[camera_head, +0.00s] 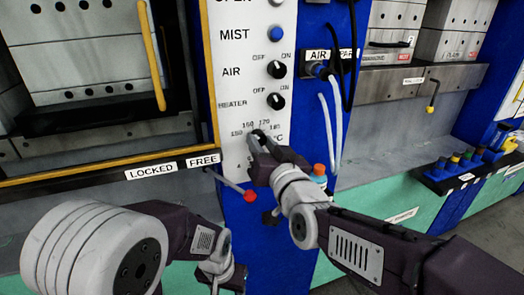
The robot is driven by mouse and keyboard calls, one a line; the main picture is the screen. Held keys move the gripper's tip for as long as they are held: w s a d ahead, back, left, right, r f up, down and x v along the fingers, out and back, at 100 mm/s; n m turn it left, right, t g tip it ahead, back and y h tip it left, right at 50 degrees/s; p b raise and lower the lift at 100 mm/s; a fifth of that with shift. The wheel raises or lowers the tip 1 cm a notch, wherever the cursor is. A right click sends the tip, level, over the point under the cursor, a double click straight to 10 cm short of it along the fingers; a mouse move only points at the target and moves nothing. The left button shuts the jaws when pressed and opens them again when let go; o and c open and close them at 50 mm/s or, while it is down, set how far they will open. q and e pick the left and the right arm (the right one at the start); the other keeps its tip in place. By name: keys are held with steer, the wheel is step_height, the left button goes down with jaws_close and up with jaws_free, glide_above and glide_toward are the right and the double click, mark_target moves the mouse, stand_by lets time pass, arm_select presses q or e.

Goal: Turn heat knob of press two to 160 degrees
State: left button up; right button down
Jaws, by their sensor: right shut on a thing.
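The heat knob sits on the white control panel (230,75), within a printed temperature scale (247,126) where 160 and 170 can be read near the top. My right gripper (261,140) comes from the lower right and is shut on the knob, covering most of it. The knob's pointer is hidden, so its setting cannot be read. My left arm shows at the lower left, below the panel; its fingertips are not visible.
Above the scale are the HEATER switch (276,101), the AIR switch (277,69) and a blue MIST button (277,33). A red-tipped lever (250,196) and black and white hoses are close by. The press with yellow handle (152,55) stands left.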

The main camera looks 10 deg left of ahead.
steer(key=shift+f+m+b, duration=0.1)
steer(key=shift+m+b, duration=0.6)
steer(key=shift+m, duration=0.5)
steer(key=c, duration=1.1)
jaws_free()
steer(key=shift+o, duration=0.2)
steer(key=v, duration=0.9)
steer(key=shift+p, duration=0.45)
